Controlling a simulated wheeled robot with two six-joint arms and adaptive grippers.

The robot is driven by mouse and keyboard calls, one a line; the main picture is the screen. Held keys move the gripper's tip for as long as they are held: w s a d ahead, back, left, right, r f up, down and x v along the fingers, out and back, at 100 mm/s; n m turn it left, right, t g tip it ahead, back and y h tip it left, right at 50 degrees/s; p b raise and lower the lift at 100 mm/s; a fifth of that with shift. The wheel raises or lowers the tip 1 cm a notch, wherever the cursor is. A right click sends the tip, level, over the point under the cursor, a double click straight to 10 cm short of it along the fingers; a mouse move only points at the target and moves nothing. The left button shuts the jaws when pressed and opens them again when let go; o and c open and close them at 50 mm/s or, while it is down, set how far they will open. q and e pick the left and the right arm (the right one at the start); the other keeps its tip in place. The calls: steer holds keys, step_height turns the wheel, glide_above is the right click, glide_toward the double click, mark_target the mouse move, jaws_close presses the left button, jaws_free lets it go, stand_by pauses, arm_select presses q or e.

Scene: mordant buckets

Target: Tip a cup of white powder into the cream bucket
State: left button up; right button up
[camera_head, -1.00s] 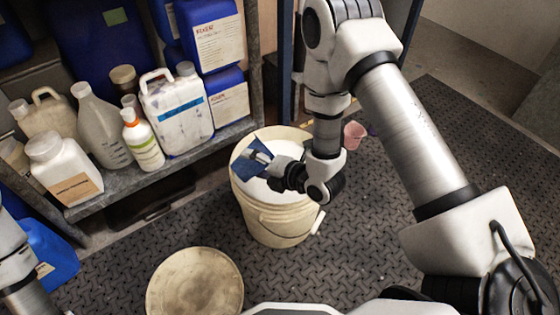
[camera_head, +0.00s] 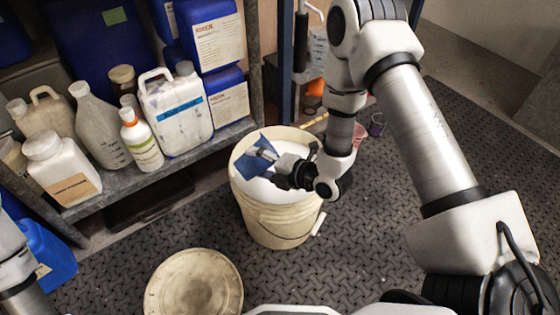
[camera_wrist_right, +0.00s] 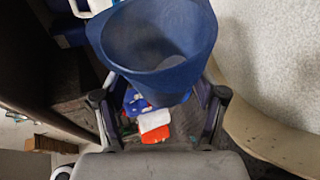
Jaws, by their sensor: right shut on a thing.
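The cream bucket (camera_head: 275,222) stands open on the floor, with white contents (camera_head: 258,190) inside. My right gripper (camera_head: 277,160) is shut on a blue cup (camera_head: 252,165), which is tilted over the bucket's opening. In the right wrist view, the blue cup (camera_wrist_right: 155,75) sits between my right fingers (camera_wrist_right: 160,110). Its inside looks blue, with a greyish bottom; I cannot tell whether powder is in it. The bucket's rim (camera_wrist_right: 262,142) and white contents (camera_wrist_right: 265,50) fill the right side there. My left gripper is out of view.
A round lid (camera_head: 195,287) lies on the dark floor mat in front of the bucket. A shelf with several bottles and jugs (camera_head: 175,110) stands left and behind. A pink cup (camera_head: 360,135) and a dark purple cup (camera_head: 377,125) stand behind the right arm. The mat on the right is clear.

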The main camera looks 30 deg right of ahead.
mark_target(257, 143)
steer(key=shift+w+d+f+m+y+b, duration=0.1)
steer(key=shift+d+f+m+y+b, duration=0.15)
steer(key=shift+d, duration=0.2)
steer(key=shift+d+r+m+y+p, duration=0.3)
steer(key=shift+r+m+y, duration=0.15)
steer(key=shift+m, duration=0.1)
stand_by(0.5)
steer(key=shift+w+d+r+m+t+y, duration=0.1)
steer(key=shift+d+r+m+t+y, duration=0.4)
steer(key=shift+m, duration=0.5)
stand_by(0.8)
steer(key=shift+w+d+r+m+y, duration=0.1)
steer(key=shift+d+r+m+y, duration=0.1)
steer(key=shift+d+m+y, duration=0.35)
stand_by(0.6)
steer(key=shift+w+d+r+m+t+y, duration=0.1)
steer(key=shift+d+m+t+y, duration=0.15)
steer(key=shift+m, duration=0.25)
steer(key=shift+d+r+m+t+y, duration=0.15)
steer(key=shift+d+m, duration=0.15)
steer(key=shift+m, duration=0.15)
stand_by(0.8)
